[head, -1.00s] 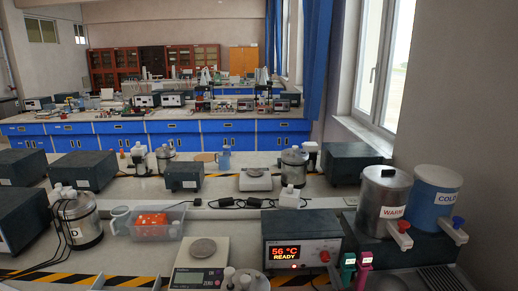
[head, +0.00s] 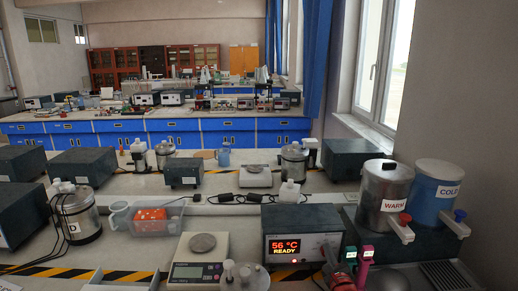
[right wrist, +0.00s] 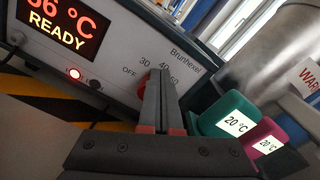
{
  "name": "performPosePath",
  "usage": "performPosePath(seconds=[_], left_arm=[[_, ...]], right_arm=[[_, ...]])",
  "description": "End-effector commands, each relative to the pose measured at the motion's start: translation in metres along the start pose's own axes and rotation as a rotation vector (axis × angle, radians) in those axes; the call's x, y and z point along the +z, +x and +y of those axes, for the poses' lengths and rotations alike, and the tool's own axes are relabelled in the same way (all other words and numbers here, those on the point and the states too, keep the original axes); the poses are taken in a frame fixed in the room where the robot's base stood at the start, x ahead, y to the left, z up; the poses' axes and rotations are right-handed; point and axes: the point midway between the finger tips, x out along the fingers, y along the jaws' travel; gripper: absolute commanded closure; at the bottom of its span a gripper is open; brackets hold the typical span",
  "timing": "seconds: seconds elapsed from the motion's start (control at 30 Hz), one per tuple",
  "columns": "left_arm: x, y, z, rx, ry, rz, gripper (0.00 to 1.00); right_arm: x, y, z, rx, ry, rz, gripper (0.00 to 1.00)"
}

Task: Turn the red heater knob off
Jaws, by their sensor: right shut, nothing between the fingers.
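The heater is a dark box with a light front panel (head: 280,234) in the head view. Its display (head: 287,247) reads 56 °C READY, and a small red lamp (right wrist: 74,74) glows below it. My right gripper (head: 329,252) is in front of the panel's right part. In the right wrist view its dark fingers (right wrist: 160,78) are shut together with nothing between them. Their tips are at the knob's dial, marked OFF, 30, 40 and higher. Only a red sliver of the knob (right wrist: 142,78) shows left of the tips; contact and pointer are unclear. My left gripper is out of view.
A green block (head: 349,257) and a pink block (head: 366,256), both labelled 20 °C, stand close right of the gripper. WARM (head: 384,190) and COLD (head: 437,188) tanks with taps stand behind. A scale (head: 194,273) stands left of the heater.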

Motion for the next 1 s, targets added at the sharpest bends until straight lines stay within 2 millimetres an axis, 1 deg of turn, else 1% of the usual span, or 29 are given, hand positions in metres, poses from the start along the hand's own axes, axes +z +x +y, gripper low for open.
performPosePath(seconds=[0.63,1.0], left_arm=[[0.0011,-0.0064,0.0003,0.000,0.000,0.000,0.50],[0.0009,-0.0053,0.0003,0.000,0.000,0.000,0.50]], right_arm=[[-0.0068,-0.0002,0.0030,0.000,0.000,0.001,1.00],[-0.0062,-0.0004,0.0051,0.000,-0.001,0.002,1.00]])
